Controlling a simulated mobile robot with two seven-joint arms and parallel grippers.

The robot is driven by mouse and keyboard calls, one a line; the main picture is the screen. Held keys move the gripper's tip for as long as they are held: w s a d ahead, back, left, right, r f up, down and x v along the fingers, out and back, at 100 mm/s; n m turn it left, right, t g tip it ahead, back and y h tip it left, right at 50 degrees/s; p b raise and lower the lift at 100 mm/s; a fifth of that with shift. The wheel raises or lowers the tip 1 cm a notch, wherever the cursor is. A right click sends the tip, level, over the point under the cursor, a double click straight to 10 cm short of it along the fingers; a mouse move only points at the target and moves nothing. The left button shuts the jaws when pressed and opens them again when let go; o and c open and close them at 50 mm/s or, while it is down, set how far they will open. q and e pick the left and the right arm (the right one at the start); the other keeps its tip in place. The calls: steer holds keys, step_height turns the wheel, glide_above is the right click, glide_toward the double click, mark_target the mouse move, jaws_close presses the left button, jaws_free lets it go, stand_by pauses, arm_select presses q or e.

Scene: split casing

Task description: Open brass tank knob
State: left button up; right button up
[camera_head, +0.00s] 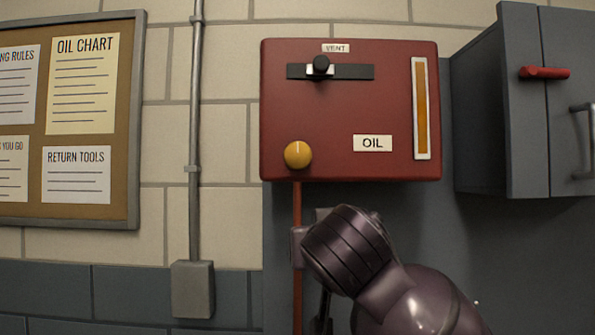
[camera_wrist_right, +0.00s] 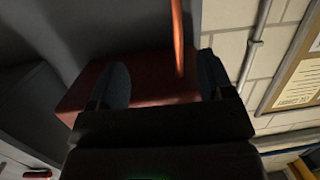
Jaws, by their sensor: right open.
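The brass tank knob (camera_head: 297,154) is a round yellow knob at the lower left of the front of the red oil tank (camera_head: 340,125) in the head view. My right arm reaches up from below, and its wrist is under the tank, below and right of the knob. In the right wrist view my right gripper (camera_wrist_right: 163,75) has its two dark fingers spread apart with nothing held. The tank's red body (camera_wrist_right: 150,85) shows beyond and between them. I cannot see the knob in that view. My left gripper is in neither view.
A thin red pipe (camera_head: 297,215) runs down from the tank, close to my right wrist. A black vent slider (camera_head: 321,66) and an amber gauge (camera_head: 421,108) are on the tank. A grey cabinet (camera_head: 525,110) stands at right; a notice board (camera_head: 133,110) hangs at left.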

mark_target(298, 151)
steer(key=s+a+r+m+t+h, duration=0.1)
steer(key=s+a+r, duration=0.15)
steer(key=r, duration=0.45)
steer(key=s+a+r+t, duration=0.1)
steer(key=s+r, duration=0.3)
steer(key=r, duration=0.3)
steer(key=w+p, duration=0.3)
steer(key=w, duration=0.6)
steer(key=shift+r, duration=0.2)
steer(key=shift+w+f+p, duration=0.1)
steer(key=shift+w+p, duration=0.2)
steer(key=shift+w, duration=0.45)
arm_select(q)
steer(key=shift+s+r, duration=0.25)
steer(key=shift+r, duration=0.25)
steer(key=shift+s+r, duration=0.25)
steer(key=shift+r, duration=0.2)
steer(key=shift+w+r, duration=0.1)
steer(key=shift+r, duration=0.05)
arm_select(e)
steer(key=c, duration=0.9)
